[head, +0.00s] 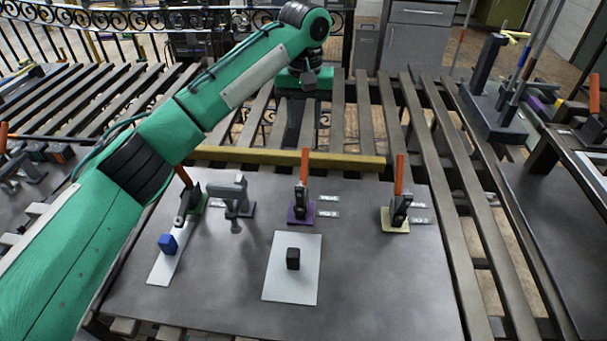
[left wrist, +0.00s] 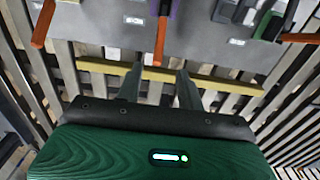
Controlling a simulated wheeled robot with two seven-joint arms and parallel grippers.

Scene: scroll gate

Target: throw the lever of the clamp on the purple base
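The clamp on the purple base (head: 300,213) stands near the back edge of the grey board, with its orange lever (head: 304,166) upright. The lever also shows in the left wrist view (left wrist: 160,38), with part of the purple base (left wrist: 173,8) at the top edge. My left gripper (left wrist: 160,72) is open and empty. Its two fingers point toward the board, and the lever's end appears between and beyond the fingertips. In the head view it hangs behind the board, beyond the yellow bar, apart from the clamp. My right gripper is not in view.
Clamps with orange levers also stand on a yellow base (head: 395,220) and a green base (head: 197,204). A grey clamp-like fixture (head: 236,196) stands between green and purple. A yellow bar (head: 345,161) runs along the back. A black block (head: 293,258) and blue block (head: 168,244) sit on white plates.

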